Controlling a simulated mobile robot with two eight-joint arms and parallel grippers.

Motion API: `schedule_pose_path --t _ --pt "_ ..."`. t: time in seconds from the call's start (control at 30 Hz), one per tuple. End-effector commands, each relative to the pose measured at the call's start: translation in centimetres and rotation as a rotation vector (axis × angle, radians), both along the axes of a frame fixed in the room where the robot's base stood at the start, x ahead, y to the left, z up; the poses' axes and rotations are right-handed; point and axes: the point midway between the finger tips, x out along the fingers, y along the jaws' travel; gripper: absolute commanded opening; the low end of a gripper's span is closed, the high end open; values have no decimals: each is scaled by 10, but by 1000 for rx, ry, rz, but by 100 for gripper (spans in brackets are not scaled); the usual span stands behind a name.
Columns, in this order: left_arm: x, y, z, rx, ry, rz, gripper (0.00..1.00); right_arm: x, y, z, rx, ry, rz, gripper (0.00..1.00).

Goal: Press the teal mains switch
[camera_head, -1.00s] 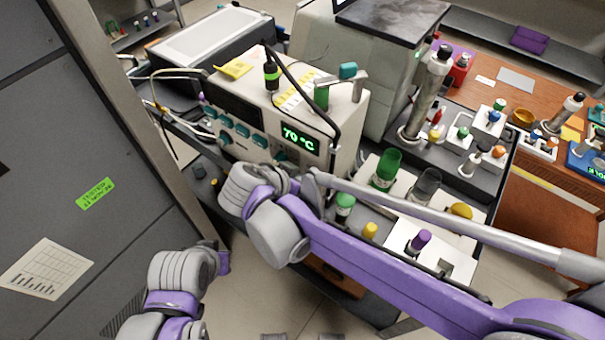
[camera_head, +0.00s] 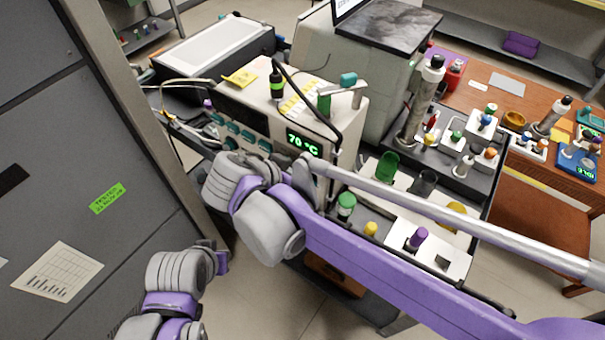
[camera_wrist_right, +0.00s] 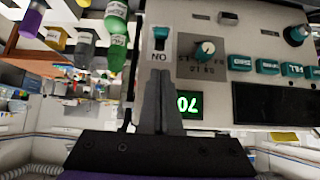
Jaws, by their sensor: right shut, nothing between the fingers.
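The teal mains switch (camera_wrist_right: 160,34) is on the pale front panel of the instrument, in the right wrist view. It sits in a dark slot above an upside-down "ON" label. My right gripper (camera_wrist_right: 161,78) is shut and empty. Its fingertips appear just below the label in the picture, pointing at the panel; whether they touch it I cannot tell. In the head view the instrument (camera_head: 348,112) shows, but my right wrist covers the switch and the gripper. My left arm is at the lower left; its gripper does not show.
A teal knob (camera_wrist_right: 205,48) and several teal buttons sit beside the switch. The green display (camera_head: 302,143) reads 70 °C. A tray of bottles, including a green-capped one (camera_head: 346,203), lies under my right arm. A grey cabinet (camera_head: 85,150) stands at left.

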Motion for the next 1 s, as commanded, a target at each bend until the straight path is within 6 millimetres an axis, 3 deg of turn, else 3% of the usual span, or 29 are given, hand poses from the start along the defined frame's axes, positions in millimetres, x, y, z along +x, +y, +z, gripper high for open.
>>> schedule_pose_path --t 0.1,0.3,0.87,1.0 --pt "0 0 0 0 0 0 0 -13 10 16 0 0 4 0" --pt "0 0 0 0 0 0 0 -23 17 29 -1 0 1 0" --pt "0 0 0 0 0 0 0 -24 18 30 -1 0 -1 0" --pt "0 0 1 0 0 0 0 -26 4 25 -5 33 12 0"
